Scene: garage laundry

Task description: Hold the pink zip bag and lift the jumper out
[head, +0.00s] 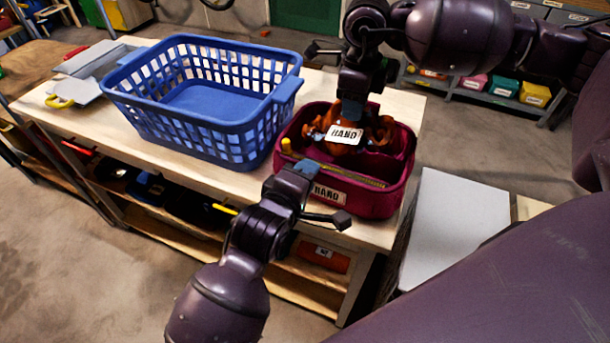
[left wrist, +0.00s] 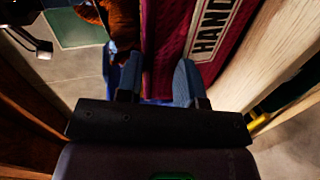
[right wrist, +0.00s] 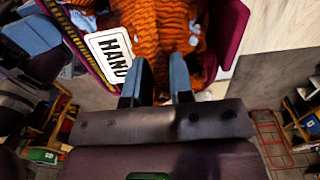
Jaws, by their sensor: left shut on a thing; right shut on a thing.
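The pink zip bag (head: 392,205) is a deep magenta open box shape on the near right end of the bench, with a yellow-and-black zip along its front. The orange-brown striped jumper (head: 383,132) is bunched in its top and also shows in the right wrist view (right wrist: 160,28). My left gripper (head: 306,170) is shut on the bag's front wall, which passes between its fingers in the left wrist view (left wrist: 155,70). My right gripper (head: 350,112) is above the bag, shut on the jumper. The jumper's lower part is hidden inside the bag.
A blue laundry basket (head: 205,132) stands just left of the bag, almost touching it. Grey items and a yellow handle (head: 60,101) lie at the bench's far left. A light grey panel (head: 455,215) stands right of the bench.

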